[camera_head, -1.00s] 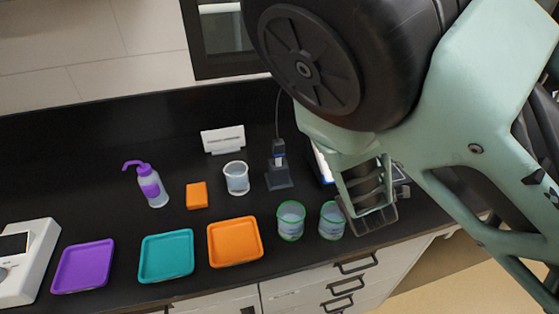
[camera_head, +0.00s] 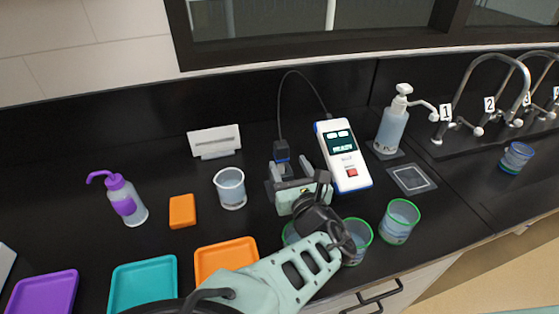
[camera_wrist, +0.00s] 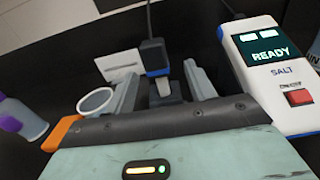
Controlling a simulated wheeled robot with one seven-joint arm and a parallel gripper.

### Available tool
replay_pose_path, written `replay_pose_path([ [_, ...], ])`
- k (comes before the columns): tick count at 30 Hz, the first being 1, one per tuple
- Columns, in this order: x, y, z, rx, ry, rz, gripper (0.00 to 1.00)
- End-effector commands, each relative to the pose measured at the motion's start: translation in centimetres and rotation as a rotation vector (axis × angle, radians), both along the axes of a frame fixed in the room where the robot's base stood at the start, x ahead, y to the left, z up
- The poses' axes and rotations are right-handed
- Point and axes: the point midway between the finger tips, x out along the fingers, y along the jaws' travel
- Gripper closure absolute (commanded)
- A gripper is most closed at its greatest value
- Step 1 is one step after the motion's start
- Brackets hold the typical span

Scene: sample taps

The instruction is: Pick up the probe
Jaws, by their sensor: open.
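The probe (camera_head: 282,151) is a small dark blue-black block with a grey lower part and a black cable. It stands upright in a dark stand at the back of the counter, and its cable runs to a white meter (camera_head: 342,156). My gripper (camera_head: 291,171) is open and empty, just in front of the probe. In the wrist view the probe (camera_wrist: 154,54) appears between the two grey fingers (camera_wrist: 160,82), beyond their tips or near them; I cannot tell whether they touch. My gripper hides the lower part of the stand.
The meter (camera_wrist: 268,52) reads READY and SALT, right of my gripper. Green-rimmed beakers (camera_head: 399,221) stand right and below. A clear beaker (camera_head: 230,188), orange block (camera_head: 182,211), purple-capped bottle (camera_head: 123,199) and trays (camera_head: 143,287) lie left. A pump bottle (camera_head: 392,125) stands behind right.

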Motion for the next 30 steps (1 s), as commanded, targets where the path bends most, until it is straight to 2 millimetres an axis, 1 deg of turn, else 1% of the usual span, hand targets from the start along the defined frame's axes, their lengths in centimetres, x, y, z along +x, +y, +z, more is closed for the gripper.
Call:
replay_pose_path([
  [8,2.6,0.8,0.3,0.001,-0.002,0.0,0.45],
  [12,4.4,1.6,0.5,0.001,-0.002,-0.001,0.45],
  [15,5.7,2.1,0.4,0.0,-0.001,-0.001,0.45],
  [18,6.6,2.4,0.2,0.0,-0.001,0.0,0.45],
  [21,7.0,2.5,0.1,0.0,-0.001,-0.001,0.45],
  [26,7.0,2.5,0.0,0.0,-0.001,-0.001,0.45],
  [27,7.0,2.5,0.0,0.0,-0.001,-0.001,0.48],
  [29,7.0,2.5,0.0,0.0,-0.001,-0.001,0.65],
  [30,7.0,2.5,0.0,0.0,-0.001,-0.001,0.76],
])
